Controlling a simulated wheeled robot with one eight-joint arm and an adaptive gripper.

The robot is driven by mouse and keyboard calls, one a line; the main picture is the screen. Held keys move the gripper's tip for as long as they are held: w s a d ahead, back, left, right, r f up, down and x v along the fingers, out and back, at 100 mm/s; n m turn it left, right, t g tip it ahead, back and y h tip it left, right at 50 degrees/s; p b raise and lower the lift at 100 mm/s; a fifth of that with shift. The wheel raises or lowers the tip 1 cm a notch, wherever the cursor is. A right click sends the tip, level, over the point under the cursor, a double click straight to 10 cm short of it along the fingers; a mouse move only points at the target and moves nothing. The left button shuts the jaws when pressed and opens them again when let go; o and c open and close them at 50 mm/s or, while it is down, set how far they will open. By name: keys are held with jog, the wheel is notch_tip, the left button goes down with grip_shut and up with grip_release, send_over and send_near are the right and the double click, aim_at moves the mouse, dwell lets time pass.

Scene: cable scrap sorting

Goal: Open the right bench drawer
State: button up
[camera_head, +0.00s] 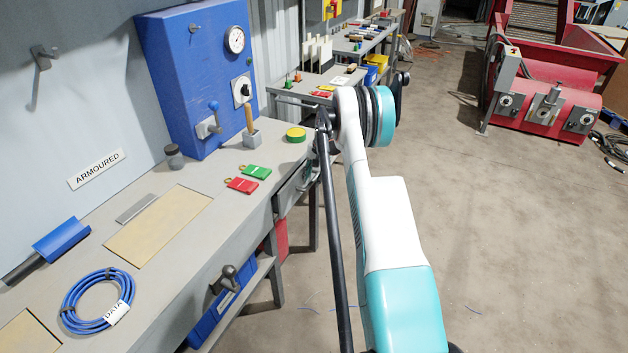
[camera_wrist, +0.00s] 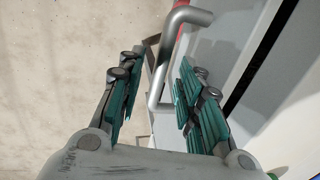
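The right bench drawer (camera_head: 289,194) shows as a grey front under the far end of the workbench. My arm and gripper partly hide it in the head view. In the wrist view a bent metal bar handle (camera_wrist: 164,62) stands out from a pale grey panel (camera_wrist: 225,45). My gripper (camera_wrist: 156,78) is open, with its green-padded fingers spread to either side of the handle. The handle bar lies between the fingers, nearer the right one, with a gap visible on the left. I cannot tell whether the right finger touches it. The gripper itself is mostly hidden in the head view.
The bench top (camera_head: 225,200) holds a blue cable coil (camera_head: 83,303), green and red tags (camera_head: 257,172) and a yellow-topped round tin (camera_head: 296,135). A blue bin (camera_head: 222,305) sits on the shelf below. Open floor (camera_head: 500,230) lies to the right, with red machinery (camera_head: 550,95) beyond.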

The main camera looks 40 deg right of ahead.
jog(key=shift+f, duration=0.25)
grip_shut()
jog(key=s+d, duration=0.3)
jog(key=s, duration=0.5)
jog(key=s+d, duration=0.3)
jog(key=s, duration=0.5)
jog(key=shift+d, duration=0.35)
grip_release()
